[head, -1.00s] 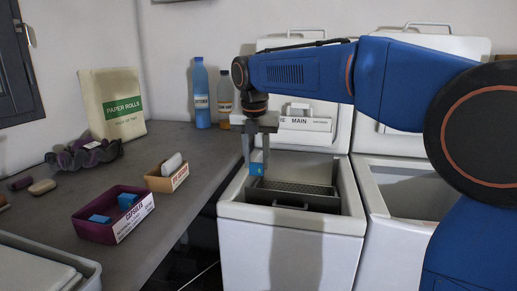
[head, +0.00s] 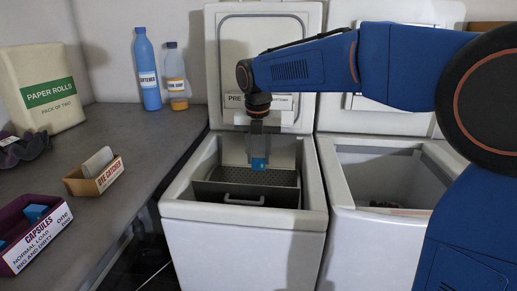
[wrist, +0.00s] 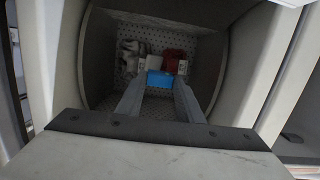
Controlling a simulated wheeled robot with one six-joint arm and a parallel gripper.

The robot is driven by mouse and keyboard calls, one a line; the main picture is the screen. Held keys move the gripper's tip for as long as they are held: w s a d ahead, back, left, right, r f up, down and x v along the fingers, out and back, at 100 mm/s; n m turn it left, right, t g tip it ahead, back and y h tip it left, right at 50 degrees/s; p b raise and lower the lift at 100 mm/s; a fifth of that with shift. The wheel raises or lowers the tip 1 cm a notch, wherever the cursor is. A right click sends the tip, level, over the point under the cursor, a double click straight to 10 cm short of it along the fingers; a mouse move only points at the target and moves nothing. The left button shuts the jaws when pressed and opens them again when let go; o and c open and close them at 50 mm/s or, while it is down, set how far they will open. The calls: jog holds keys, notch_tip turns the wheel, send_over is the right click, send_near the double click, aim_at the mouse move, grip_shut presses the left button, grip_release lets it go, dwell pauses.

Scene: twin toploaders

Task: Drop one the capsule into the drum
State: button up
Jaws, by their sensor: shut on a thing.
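My gripper (head: 259,152) points down into the open left toploader (head: 245,236), with its fingers shut on a small blue capsule (head: 259,163). In the wrist view the capsule (wrist: 160,79) sits between the fingertips, over the open drum (wrist: 134,65). The perforated drum inside holds white and grey pieces and a red piece (wrist: 173,60). From the head view the drum's inside is mostly hidden; a perforated grey surface and a dark front panel with a handle show below the capsule.
A purple capsules box (head: 35,232) with blue capsules, a dye catcher box (head: 95,176), a blue bottle (head: 147,70), an orange-labelled bottle (head: 176,80) and paper rolls (head: 43,88) stand on the counter. A second open toploader (head: 378,230) stands at right.

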jog(key=shift+a+f, duration=0.1)
jog(key=shift+f, duration=1.6)
jog(key=o, duration=1.1)
jog(key=shift+r, duration=0.1)
notch_tip(320, 180, up, 17)
jog(key=s, duration=0.2)
jog(key=shift+s+a, duration=0.2)
jog(key=shift+s, duration=0.1)
jog(key=shift+s, duration=0.1)
